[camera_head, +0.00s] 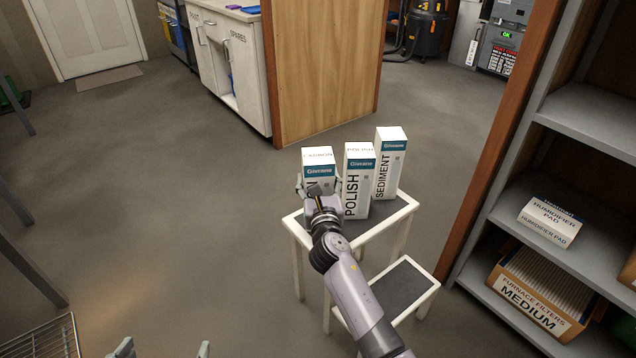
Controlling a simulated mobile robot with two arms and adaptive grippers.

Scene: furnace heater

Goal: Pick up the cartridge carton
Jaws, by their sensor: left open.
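Three tall white-and-blue cartons stand upright on a small white step table (403,212) with a dark top. The left carton (317,156) has lettering partly covered by my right gripper; its top seems to read CARBON. The POLISH carton (357,185) is in the middle and the SEDIMENT carton (390,165) is at the right. My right gripper (319,184) is at the near side of the left carton, with finger parts showing at both its sides; whether they press on it is hidden. My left gripper (162,350) shows only two fingertips, wide apart and empty, at the bottom edge.
A shelf unit (575,108) at the right holds a humidifier pad box (549,221) and a furnace filter box (533,300). A wood-panelled divider (325,70) and a white cabinet (230,62) stand behind. A wire rack (45,340) is at the lower left. The floor left of the table is clear.

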